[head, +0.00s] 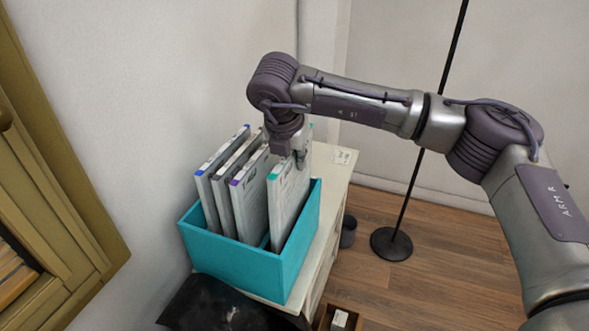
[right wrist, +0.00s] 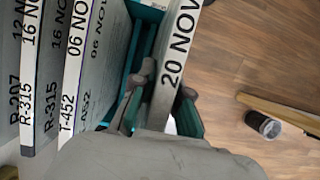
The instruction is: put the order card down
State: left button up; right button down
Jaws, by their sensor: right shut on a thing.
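Several tall grey order cards with white label edges and coloured corners stand in a turquoise box (head: 235,262). The rightmost one, the teal-cornered card (head: 284,200), reads "20 NOV" on its edge in the right wrist view (right wrist: 180,45). My right gripper (head: 300,155) is shut on this card near its top; its fingers (right wrist: 160,108) lie on both sides of it in the right wrist view. The card stands nearly upright, its lower part inside the box and hidden by the front wall. Whether its bottom touches the box floor cannot be seen. My left gripper is not in view.
Left of the held card stand the purple-cornered card (head: 250,200) and other cards, with a narrow gap between. A small white label (head: 343,157) lies on the white cabinet top (head: 335,175). A black pole stands on a round base (head: 391,244) on the floor.

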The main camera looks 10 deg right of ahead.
aim_at(295, 172)
notch_tip(295, 172, down, 4)
jog(key=shift+r+p, duration=0.15)
jog(key=shift+p, duration=0.25)
jog(key=c, duration=1.2)
grip_release()
jog(key=shift+o, duration=0.2)
jog(key=shift+r, duration=0.1)
jog(key=b+v, duration=0.2)
jog(key=v, duration=1)
jog(key=shift+w+d, duration=0.1)
